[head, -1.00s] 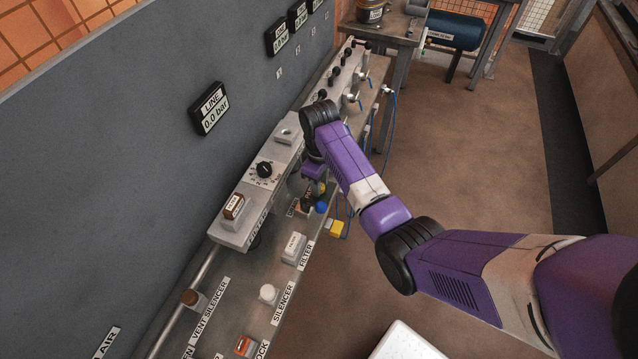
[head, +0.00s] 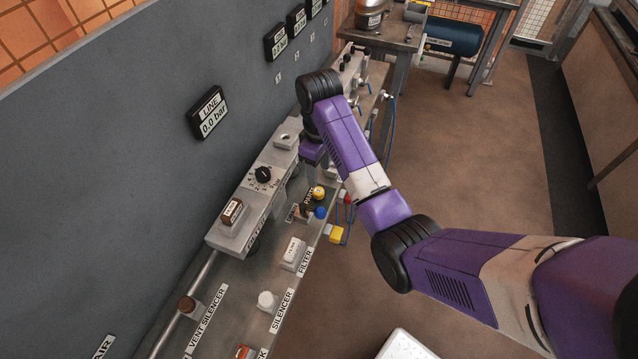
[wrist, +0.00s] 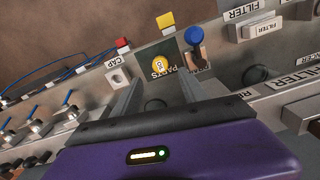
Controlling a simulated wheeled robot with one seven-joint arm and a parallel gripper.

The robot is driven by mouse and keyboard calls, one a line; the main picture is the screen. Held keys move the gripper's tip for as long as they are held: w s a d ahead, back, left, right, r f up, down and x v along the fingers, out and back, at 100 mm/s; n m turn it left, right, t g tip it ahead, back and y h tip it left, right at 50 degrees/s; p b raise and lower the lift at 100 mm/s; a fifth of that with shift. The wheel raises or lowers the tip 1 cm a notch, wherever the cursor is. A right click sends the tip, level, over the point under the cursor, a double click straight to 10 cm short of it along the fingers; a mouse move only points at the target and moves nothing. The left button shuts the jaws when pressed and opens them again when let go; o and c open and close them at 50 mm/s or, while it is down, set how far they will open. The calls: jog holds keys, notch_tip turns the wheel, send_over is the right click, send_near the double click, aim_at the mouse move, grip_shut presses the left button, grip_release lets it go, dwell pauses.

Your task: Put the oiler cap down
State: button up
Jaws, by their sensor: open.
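The oiler cap is a small yellow round cap (head: 319,193). It sits on the dark PARTS patch (wrist: 146,53) of the bench, and it also shows in the wrist view (wrist: 159,64) with dark lettering on top. My gripper (wrist: 160,97) is open and empty. Its two grey fingers stand apart, with the cap visible beyond and between them, clear of both. In the head view my gripper's purple body is above and behind the cap, and its fingertips are hard to make out.
A blue-topped part (wrist: 194,38) stands close beside the cap. A grey block (wrist: 118,78) with a hole sits by the CAP label. A white filter (head: 293,252) and a white silencer (head: 266,299) are nearer. The grey panel rail (head: 240,213) runs along the wall side.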

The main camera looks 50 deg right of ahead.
jog(key=shift+r+p, duration=1.25)
jog(key=shift+r, duration=0.55)
jog(key=w+r+m+t+h, duration=0.1)
jog(key=w+t, duration=0.1)
jog(key=w, duration=0.1)
jog(key=w+d+r+m+t+h, duration=0.1)
jog(key=w+t, duration=0.2)
jog(key=w+r+t+h, duration=0.1)
jog(key=w+t, duration=0.2)
jog(key=w, duration=0.1)
jog(key=shift+d+r+m+b, duration=0.15)
jog(key=shift+m+b, duration=0.15)
jog(key=shift+m, duration=0.1)
jog(key=s+a+r+m+t+b, duration=0.25)
jog(key=s+a+t, duration=0.55)
jog(key=s+a, duration=0.75)
jog(key=s+a+n+y+b, duration=0.1)
jog(key=s+a, duration=0.2)
jog(key=s, duration=1)
jog(key=s+a+n+g+y+b, duration=0.1)
jog(key=s+a, duration=0.3)
jog(key=s, duration=0.9)
jog(key=shift+s+a+f+n+y+b, duration=0.3)
jog(key=shift+n+y+b, duration=0.2)
jog(key=shift+b, duration=0.2)
